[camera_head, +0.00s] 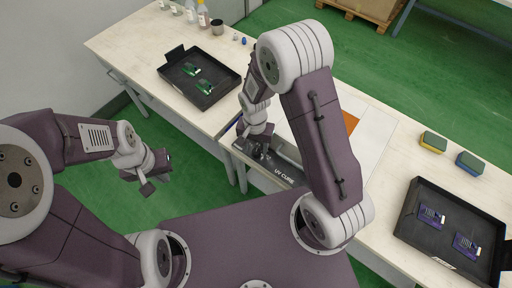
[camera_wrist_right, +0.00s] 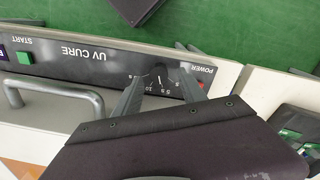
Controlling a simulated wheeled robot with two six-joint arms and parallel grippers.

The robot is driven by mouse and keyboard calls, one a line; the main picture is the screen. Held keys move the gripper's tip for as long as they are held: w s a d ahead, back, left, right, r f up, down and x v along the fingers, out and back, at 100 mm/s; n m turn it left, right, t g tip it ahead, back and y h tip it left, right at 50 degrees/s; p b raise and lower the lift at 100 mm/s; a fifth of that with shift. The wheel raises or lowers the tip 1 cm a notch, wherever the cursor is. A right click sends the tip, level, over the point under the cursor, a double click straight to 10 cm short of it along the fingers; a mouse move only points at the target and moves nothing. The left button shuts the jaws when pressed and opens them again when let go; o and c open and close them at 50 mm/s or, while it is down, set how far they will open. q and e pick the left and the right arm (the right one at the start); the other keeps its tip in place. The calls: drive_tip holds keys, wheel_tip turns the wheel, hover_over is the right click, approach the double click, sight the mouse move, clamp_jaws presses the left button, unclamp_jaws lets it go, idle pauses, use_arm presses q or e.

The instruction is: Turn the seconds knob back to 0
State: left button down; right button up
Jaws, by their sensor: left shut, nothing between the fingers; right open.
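The UV cure box's dark front panel (camera_wrist_right: 90,64), upside down in the right wrist view, carries the seconds knob (camera_wrist_right: 158,76) with a printed scale around it. The knob is dark and its exact pointing is hard to read. In the head view the panel (camera_head: 283,174) shows "UV CURE", and my right gripper (camera_head: 262,152) hides the knob. My right gripper (camera_wrist_right: 161,82) is open, with one finger on each side of the dial; I cannot tell whether they touch the knob. My left gripper (camera_head: 152,180) is shut and empty, over the floor at left.
A green start button (camera_wrist_right: 24,58) and grey handle (camera_wrist_right: 50,92) are on the box, and a power switch (camera_wrist_right: 202,84) is beside the knob. A black tray (camera_head: 170,76) with green boards stands at the back left, another tray (camera_head: 412,226) at the right. Two sponges (camera_head: 433,142) lie nearby.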

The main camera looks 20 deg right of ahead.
drive_tip(key=shift+f, duration=0.6)
drive_tip(key=shift+s+f, duration=0.15)
drive_tip(key=shift+s, duration=0.1)
drive_tip(key=shift+w, duration=0.1)
clamp_jaws()
